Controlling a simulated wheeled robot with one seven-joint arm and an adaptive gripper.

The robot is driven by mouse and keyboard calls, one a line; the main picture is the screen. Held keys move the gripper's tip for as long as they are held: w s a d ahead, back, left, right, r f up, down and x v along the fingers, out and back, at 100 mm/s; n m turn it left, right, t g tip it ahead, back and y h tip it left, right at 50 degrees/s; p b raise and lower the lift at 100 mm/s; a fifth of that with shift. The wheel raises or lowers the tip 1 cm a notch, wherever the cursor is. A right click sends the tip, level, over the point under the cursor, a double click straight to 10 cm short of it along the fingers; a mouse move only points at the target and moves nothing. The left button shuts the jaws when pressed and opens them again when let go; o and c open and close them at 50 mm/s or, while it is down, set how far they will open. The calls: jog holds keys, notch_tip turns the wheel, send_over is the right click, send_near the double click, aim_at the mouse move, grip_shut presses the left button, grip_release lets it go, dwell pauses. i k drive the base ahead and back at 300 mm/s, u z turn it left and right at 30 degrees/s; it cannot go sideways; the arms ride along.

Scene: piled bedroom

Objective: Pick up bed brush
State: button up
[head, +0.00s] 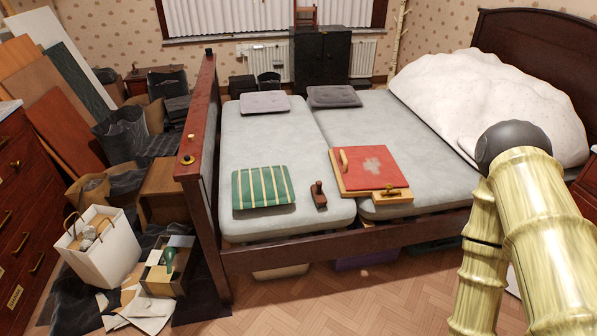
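A small dark brown wooden object with an upright knob (319,196), which looks like the bed brush, lies on the near edge of the bed's left mattress (300,150). It sits between a green striped cushion (263,187) and a red board (368,165). Its bristles cannot be made out. My arm stands at the right side of the head view, well apart from the brush. My gripper is not in view.
The red board lies on a light wooden board (405,199) with a small brass-and-dark object (389,190) on it. The bed's dark footboard (207,165) rises at left. A white bag (102,250) and boxes crowd the left floor. Parquet floor (340,302) is clear in front.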

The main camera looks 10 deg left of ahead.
aim_at(320, 199)
jog(key=u, duration=0.35)
jog(key=i, duration=1.35)
jog(key=u, duration=0.4)
